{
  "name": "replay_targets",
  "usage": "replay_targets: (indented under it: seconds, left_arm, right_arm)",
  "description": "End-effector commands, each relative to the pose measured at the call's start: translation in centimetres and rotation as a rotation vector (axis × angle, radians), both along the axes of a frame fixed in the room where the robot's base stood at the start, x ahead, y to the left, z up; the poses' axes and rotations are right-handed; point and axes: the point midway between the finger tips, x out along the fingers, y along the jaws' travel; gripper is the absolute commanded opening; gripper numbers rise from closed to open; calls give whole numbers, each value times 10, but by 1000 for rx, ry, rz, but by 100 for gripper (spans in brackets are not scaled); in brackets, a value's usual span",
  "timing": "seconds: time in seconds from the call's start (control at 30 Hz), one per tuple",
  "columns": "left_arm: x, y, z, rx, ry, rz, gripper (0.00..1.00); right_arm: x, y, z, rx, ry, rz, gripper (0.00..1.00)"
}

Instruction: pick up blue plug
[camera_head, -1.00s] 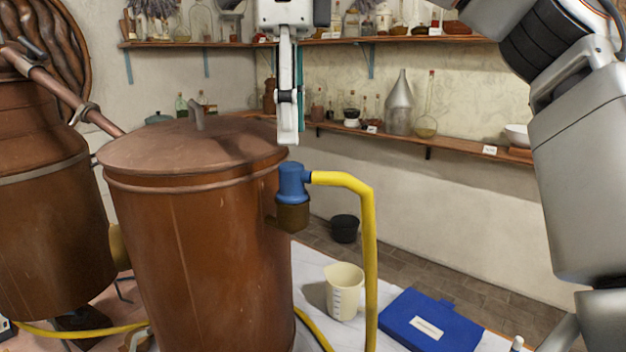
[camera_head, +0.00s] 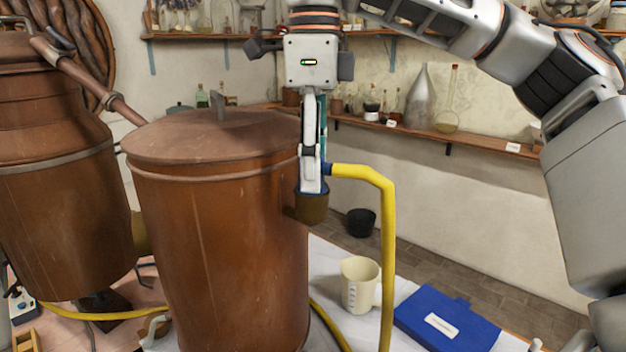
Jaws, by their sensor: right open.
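The blue plug (camera_head: 327,170) sits upright on a brown fitting (camera_head: 311,208) at the right side of the large copper vessel (camera_head: 215,240). I cannot tell whether the fingers touch the plug. My left gripper is not in view.
A second copper vessel (camera_head: 55,200) stands at the left. A beige measuring cup (camera_head: 359,284) and a blue case (camera_head: 447,318) rest on the white surface below the hose. Shelves with glassware (camera_head: 447,100) line the back wall.

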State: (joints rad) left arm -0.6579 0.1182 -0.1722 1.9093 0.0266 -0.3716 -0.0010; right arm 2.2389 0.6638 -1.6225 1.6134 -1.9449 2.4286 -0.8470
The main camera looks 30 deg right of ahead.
Motion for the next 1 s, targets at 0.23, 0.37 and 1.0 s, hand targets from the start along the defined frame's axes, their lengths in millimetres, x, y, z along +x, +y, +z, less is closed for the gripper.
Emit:
replay_targets:
  seconds: [0.23, 0.37, 1.0]
  left_arm:
    - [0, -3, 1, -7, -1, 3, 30]
    - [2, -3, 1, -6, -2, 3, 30]
    - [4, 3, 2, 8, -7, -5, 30]
  right_arm:
    - [0, 0, 0, 0, 0, 1, 9]
    - [0, 0, 0, 0, 0, 1, 2]
    - [1, 1, 46, -2, -5, -1, 2]
